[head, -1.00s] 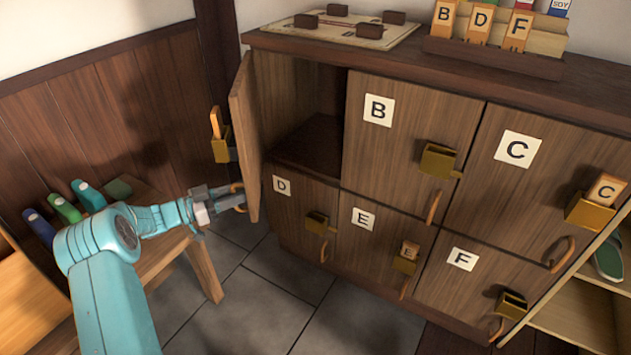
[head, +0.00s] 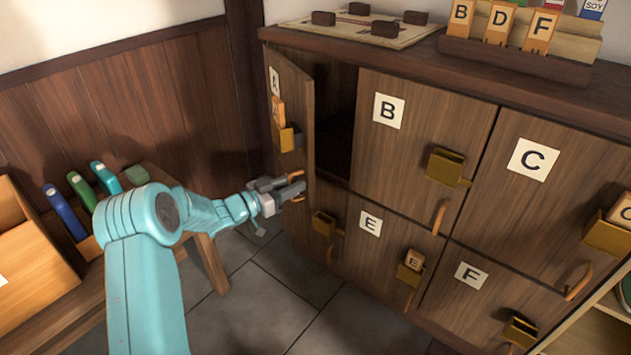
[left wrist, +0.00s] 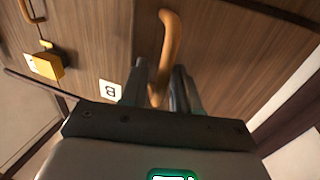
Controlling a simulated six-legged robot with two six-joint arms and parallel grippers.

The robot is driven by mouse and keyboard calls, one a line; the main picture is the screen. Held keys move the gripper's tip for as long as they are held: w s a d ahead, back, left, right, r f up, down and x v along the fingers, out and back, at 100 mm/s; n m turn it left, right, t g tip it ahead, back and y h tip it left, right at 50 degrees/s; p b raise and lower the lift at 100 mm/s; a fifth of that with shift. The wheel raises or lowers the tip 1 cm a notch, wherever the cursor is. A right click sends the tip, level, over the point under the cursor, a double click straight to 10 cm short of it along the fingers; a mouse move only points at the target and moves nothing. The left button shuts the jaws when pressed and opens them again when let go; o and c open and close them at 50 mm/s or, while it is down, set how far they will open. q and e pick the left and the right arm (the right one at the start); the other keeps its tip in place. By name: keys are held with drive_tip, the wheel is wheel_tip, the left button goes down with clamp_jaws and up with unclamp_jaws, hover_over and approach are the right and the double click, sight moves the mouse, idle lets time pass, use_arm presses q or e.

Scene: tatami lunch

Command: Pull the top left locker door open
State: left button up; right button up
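The top left locker door (head: 292,110), marked A, stands partly open, with its outer face turned to the left and a dark gap beside door B. Its wooden handle (head: 297,176) is low on the door. My left gripper (head: 292,187) is at this handle. In the left wrist view the curved handle (left wrist: 168,45) runs down between my two fingers (left wrist: 158,92), which sit close on both sides of it and appear shut on it. My right gripper is not in view.
Door B (head: 415,130) and door C (head: 530,190) are shut, with brass holders. A dark post (head: 245,80) and wood-panelled wall are left of the locker. A low bench (head: 205,245) with coloured slippers (head: 65,212) stands behind my arm. Floor tiles (head: 285,275) in front are clear.

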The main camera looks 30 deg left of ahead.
sight(314, 178)
use_arm(q)
drive_tip(key=w+d+y, duration=0.1)
drive_tip(key=w+d+n+y, duration=0.1)
drive_tip(key=w, duration=0.1)
drive_tip(key=w+d+n+y+b, duration=0.1)
drive_tip(key=shift+w+f+t+y, duration=0.1)
drive_tip(key=shift+w+t+y, duration=0.2)
drive_tip(key=shift+t, duration=0.1)
drive_tip(key=shift+w+d+n+y, duration=0.15)
drive_tip(key=shift+w+n+y, duration=0.25)
drive_tip(key=shift+w, duration=0.05)
drive_tip(key=shift+s, duration=0.1)
